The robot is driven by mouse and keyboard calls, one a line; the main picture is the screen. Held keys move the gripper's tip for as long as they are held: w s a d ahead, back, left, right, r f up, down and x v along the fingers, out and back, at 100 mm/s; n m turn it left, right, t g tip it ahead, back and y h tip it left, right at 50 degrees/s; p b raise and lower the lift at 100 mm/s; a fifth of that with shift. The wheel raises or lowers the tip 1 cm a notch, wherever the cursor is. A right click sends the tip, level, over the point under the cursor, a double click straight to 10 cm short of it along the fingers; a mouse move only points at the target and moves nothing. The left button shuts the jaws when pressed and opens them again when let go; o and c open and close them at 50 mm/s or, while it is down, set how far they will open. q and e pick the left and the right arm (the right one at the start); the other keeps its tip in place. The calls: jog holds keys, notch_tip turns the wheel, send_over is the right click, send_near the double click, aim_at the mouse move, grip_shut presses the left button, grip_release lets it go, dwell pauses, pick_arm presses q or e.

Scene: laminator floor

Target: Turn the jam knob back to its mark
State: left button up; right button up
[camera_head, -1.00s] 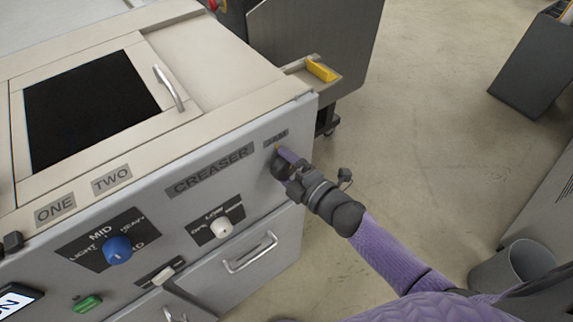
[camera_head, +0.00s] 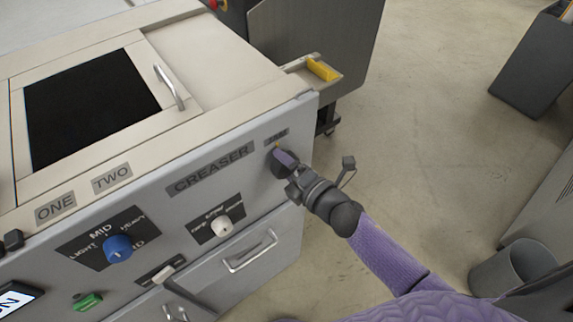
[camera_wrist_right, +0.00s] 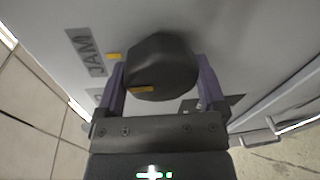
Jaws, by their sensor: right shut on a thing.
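The jam knob is a dark, faceted knob (camera_wrist_right: 163,62) on the grey front panel, beside the JAM label (camera_wrist_right: 87,52) in the right wrist view. A yellow mark (camera_wrist_right: 114,56) sits on the panel next to it. The knob has its own yellow stripe (camera_wrist_right: 142,89), which is turned away from the panel mark. My right gripper (camera_wrist_right: 160,85) has its two purple fingers on either side of the knob, shut on it. In the head view the right gripper (camera_head: 285,160) is at the panel's right end and partly hides the knob. My left gripper is not in view.
The panel also bears a blue knob (camera_head: 118,249), a white knob (camera_head: 222,226), a green switch (camera_head: 88,301) and a drawer handle (camera_head: 250,252). A grey bin (camera_head: 512,268) stands on the floor at right. Open floor lies right of the machine.

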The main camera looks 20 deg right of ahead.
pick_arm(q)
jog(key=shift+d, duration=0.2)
pick_arm(e)
jog(key=o, duration=0.9)
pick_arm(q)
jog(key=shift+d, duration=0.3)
pick_arm(e)
jog(key=shift+o, duration=0.2)
jog(key=shift+s, duration=0.1)
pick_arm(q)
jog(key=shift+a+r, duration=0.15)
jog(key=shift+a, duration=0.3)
pick_arm(e)
jog(key=v, duration=0.9)
jog(key=shift+s+d, duration=0.2)
jog(key=shift+s, duration=0.15)
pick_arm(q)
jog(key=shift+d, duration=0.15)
